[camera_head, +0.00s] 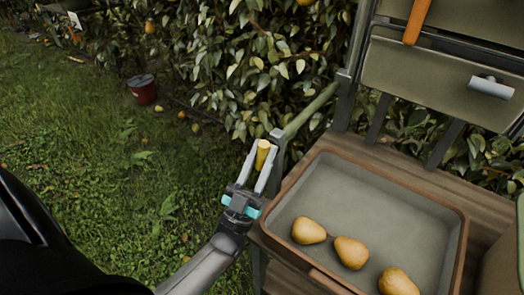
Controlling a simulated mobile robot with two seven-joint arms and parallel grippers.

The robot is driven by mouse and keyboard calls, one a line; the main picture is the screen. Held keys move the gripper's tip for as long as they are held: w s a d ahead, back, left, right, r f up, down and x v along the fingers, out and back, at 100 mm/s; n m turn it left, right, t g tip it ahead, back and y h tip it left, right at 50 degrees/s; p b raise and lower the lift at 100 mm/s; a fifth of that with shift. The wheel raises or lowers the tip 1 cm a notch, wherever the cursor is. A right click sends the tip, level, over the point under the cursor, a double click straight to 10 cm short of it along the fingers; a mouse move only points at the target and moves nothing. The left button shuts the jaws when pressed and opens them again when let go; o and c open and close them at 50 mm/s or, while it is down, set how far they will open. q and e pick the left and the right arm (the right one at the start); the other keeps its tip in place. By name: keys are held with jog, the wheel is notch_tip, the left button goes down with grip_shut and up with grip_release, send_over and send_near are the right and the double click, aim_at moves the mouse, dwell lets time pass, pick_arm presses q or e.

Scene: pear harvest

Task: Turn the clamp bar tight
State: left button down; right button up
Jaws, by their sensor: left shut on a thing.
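My left gripper (259,166) reaches in from the bottom and is shut on a short yellow bar, which looks like the clamp bar (264,150). The bar stands roughly upright between the two pale fingers. It sits beside a grey metal post (277,145) at the left end of a green pole (311,110); whether the bar touches the post is hard to tell. The fingers hide the lower part of the bar. My right gripper is not in view.
A brown-rimmed tray (462,238) with three pears (351,252) lies on the wooden bench (400,163) right of the gripper. A drawer-like panel (440,80) stands behind. A red bucket (142,90) is on open grass at left, before a leafy hedge (262,60).

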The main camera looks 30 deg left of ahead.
aim_at(260, 160)
pick_arm(q)
jog(key=shift+f+n+y, duration=0.1)
jog(key=shift+n+y, duration=1.5)
jog(key=shift+n, duration=0.1)
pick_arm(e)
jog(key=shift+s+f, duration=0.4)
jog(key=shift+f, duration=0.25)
pick_arm(q)
jog(key=shift+g+y, duration=0.3)
jog(key=c, duration=0.7)
grip_release()
jog(key=shift+o, duration=0.2)
jog(key=v, duration=0.2)
jog(key=p+v, duration=0.1)
jog(key=shift+s, duration=0.5)
jog(key=s+d+p, duration=0.1)
jog(key=s+p, duration=0.1)
jog(key=s, duration=0.9)
jog(key=shift+d, duration=0.3)
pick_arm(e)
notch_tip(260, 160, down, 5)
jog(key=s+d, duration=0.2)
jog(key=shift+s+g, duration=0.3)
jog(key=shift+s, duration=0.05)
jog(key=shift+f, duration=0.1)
